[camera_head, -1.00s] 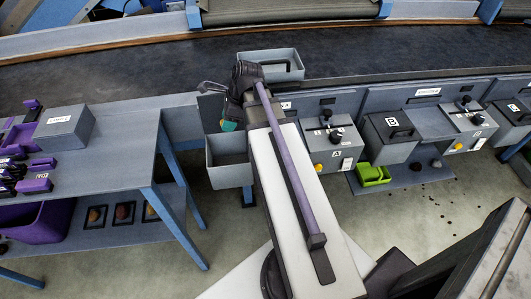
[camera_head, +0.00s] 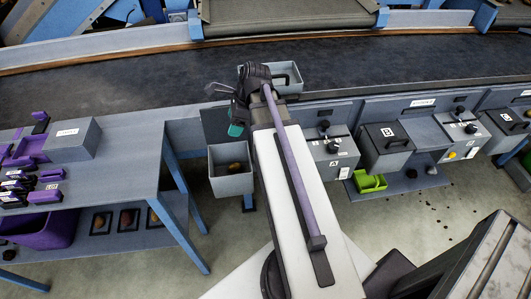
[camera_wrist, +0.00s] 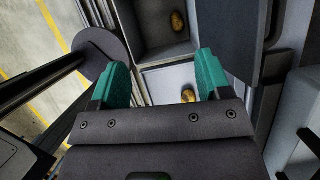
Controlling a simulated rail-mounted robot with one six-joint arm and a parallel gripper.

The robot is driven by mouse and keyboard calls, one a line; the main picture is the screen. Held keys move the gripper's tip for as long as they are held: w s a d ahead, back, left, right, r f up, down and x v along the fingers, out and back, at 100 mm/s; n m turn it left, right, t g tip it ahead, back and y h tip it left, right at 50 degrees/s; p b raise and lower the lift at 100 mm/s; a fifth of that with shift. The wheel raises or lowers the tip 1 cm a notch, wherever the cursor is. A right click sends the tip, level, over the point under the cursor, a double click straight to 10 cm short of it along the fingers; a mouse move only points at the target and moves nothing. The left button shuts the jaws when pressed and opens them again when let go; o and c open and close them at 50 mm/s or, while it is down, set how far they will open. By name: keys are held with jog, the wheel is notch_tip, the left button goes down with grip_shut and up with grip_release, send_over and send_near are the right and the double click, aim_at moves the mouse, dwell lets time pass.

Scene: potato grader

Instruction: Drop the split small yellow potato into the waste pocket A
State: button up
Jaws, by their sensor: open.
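In the head view my gripper (camera_head: 236,128) hangs over the belt's near edge, its teal fingertip pointing down above an open grey bin (camera_head: 216,187). A small brownish-yellow potato (camera_head: 234,166) lies in that bin. In the wrist view my gripper (camera_wrist: 160,72) is open, with nothing held between its teal fingers. One yellow potato (camera_wrist: 188,95) lies in a light compartment just beyond the fingers. Another yellow potato (camera_wrist: 178,22) lies in a darker box above it in the picture. Any split is too small to tell. I cannot tell which compartment is waste pocket A.
A grey tray (camera_head: 298,86) sits at the belt edge behind my wrist. A machine box marked A (camera_head: 336,163) and a box marked B (camera_head: 388,145) stand to the right. A bench (camera_head: 120,160) with purple items is on the left.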

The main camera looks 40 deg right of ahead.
jog(key=p+v, duration=0.3)
jog(key=v, duration=0.2)
jog(key=shift+s+d+r, duration=0.1)
jog(key=shift+d+r, duration=0.05)
jog(key=shift+r, duration=0.25)
jog(key=s+a+n+g+h, duration=0.1)
jog(key=s+a+n, duration=0.1)
jog(key=a+n, duration=0.7)
jog(key=s+a+f+n+g+h, duration=0.1)
jog(key=s+a+n+h, duration=0.1)
jog(key=a+n, duration=0.7)
jog(key=n, duration=0.6)
jog(key=shift+a+f+n+h, duration=0.2)
jog(key=shift+a+n+h, duration=0.1)
jog(key=shift+n, duration=0.1)
